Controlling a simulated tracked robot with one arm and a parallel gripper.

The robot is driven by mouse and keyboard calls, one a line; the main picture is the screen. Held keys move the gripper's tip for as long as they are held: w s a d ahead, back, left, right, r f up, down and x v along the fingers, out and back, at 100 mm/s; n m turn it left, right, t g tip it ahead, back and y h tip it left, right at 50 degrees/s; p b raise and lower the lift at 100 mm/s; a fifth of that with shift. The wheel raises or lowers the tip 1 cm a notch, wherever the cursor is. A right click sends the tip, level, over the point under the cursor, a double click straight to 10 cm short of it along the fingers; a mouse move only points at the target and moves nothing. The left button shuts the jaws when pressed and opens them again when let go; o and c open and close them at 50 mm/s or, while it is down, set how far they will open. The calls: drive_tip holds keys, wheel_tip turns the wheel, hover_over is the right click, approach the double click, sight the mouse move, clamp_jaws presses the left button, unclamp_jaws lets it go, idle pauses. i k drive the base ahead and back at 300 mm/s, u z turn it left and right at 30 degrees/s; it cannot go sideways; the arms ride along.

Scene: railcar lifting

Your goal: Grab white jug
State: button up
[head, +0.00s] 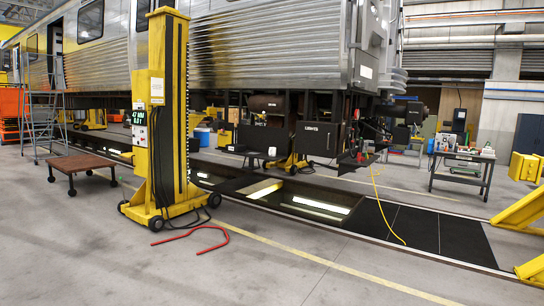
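I cannot make out a white jug for certain. A dark-framed workbench (461,178) stands at the right and carries several small items. A pale item (488,151) at the right end of its top is too small to identify. A small white object (272,152) shows below the railcar's underside, and its shape is unclear. My gripper is not in view.
A yellow lifting column (163,110) stands left of centre beside the railcar (270,45). A red bent bar (213,238) lies at its foot. A pit (300,198) runs under the car. A brown cart (85,164) stands left. The front floor is open.

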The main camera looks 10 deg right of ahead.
sight(272, 151)
drive_tip(key=z, duration=0.1)
drive_tip(key=i, duration=2)
drive_tip(key=z, duration=0.25)
drive_tip(key=i, duration=4.65)
drive_tip(key=u, duration=0.4)
drive_tip(key=i, duration=2.1)
drive_tip(key=u, duration=0.15)
